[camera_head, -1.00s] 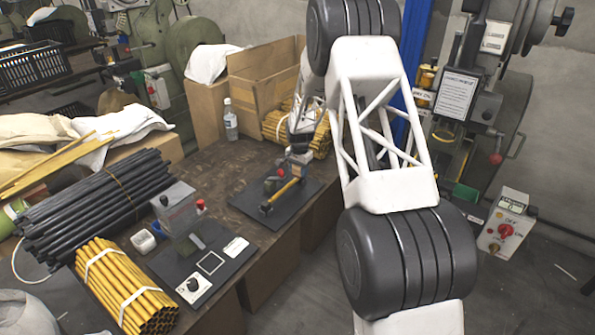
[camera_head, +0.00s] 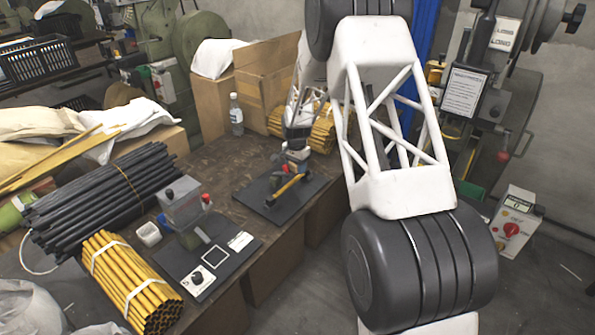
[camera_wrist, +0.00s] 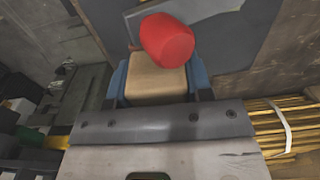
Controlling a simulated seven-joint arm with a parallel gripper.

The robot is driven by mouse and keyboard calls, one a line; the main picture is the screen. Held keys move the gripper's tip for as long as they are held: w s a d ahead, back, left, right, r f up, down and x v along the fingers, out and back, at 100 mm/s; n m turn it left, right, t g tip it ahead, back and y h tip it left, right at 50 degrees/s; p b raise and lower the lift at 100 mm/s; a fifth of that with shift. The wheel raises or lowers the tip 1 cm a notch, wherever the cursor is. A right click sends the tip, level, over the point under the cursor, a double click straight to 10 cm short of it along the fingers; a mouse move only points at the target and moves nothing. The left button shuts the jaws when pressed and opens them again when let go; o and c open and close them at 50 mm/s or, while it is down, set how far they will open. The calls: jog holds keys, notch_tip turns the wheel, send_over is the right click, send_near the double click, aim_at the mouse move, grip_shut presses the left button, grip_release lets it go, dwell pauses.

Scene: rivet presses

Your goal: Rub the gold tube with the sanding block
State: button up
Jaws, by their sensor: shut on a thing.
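The gold tube (camera_head: 288,187) is held at a slant in a fixture on a dark plate (camera_head: 310,191) on the bench. My gripper (camera_head: 297,155) is just above the tube's upper, far end. In the wrist view, my gripper (camera_wrist: 157,90) is shut on the tan sanding block (camera_wrist: 155,82), with blue fingers on both sides. A red knob (camera_wrist: 167,40) covers part of the block's far edge. Whether the block touches the tube cannot be told, as the contact area is hidden.
A second dark plate (camera_head: 226,268) with a grey device and a dial is at the front. Bundles of gold tubes (camera_head: 118,275) and black tubes (camera_head: 95,200) lie left. More gold tubes (camera_head: 322,130) lie behind my gripper. A bottle (camera_head: 236,115) stands near cardboard boxes (camera_head: 268,75).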

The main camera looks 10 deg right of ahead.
jog(key=shift+r, duration=2.6)
jog(key=shift+s+d, duration=0.1)
